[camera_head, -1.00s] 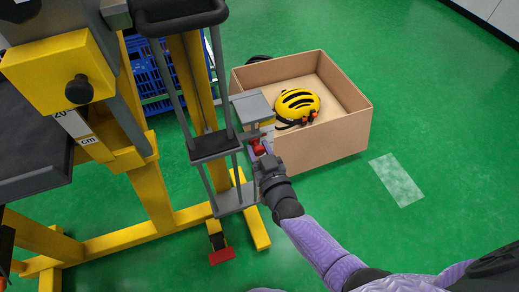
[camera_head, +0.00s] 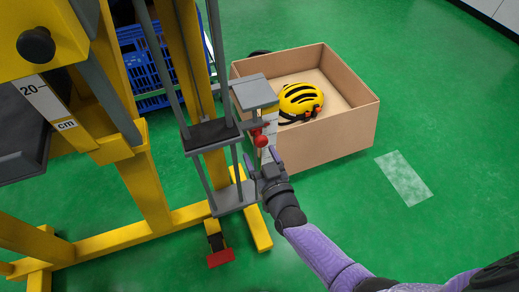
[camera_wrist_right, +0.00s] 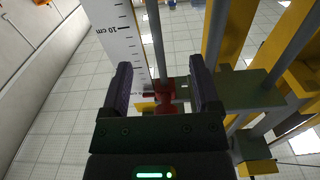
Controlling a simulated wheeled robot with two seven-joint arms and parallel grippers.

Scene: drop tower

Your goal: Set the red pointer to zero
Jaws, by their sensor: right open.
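The red pointer (camera_head: 260,138) is a small red knob on the side of the drop tower, beside a white scale strip. My right gripper (camera_head: 261,160) is open just below and in front of it in the head view. In the right wrist view the red pointer (camera_wrist_right: 166,98) shows between the two open fingers (camera_wrist_right: 162,78), with a gap on each side. The white scale (camera_wrist_right: 118,35) with a 10 cm mark stands to the left there. The pointer's exact reading cannot be made out. My left gripper is not in view.
The yellow tower frame (camera_head: 150,190) with grey rods fills the left. A cardboard box (camera_head: 340,145) holding a yellow helmet (camera_head: 300,99) stands behind the gripper. A blue crate (camera_head: 145,72) is at the back. Green floor to the right is free.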

